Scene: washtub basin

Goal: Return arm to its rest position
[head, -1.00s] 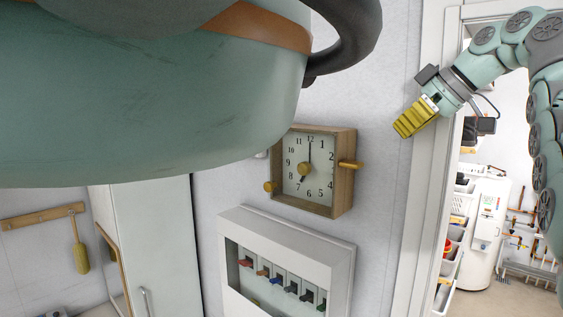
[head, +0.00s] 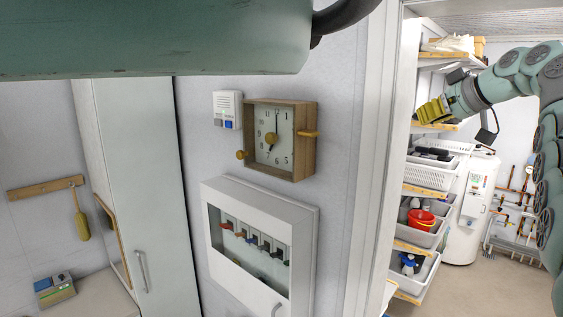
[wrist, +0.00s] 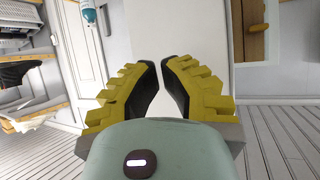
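My arm reaches up at the right of the head view and bends over to the left. My gripper (head: 432,110) is at its end, with yellow ribbed fingers, in front of the doorway and shelves. In the wrist view the gripper (wrist: 161,70) shows black inner pads that slope together, their tips nearly meeting with only a thin gap. No object shows between the fingers. The gripper appears clear of the wall and shelves, though its exact distance from them cannot be told.
The door frame (head: 378,150) stands near the gripper. Beyond are shelf baskets (head: 432,178), a red bucket (head: 420,219) and a white tank (head: 472,215).

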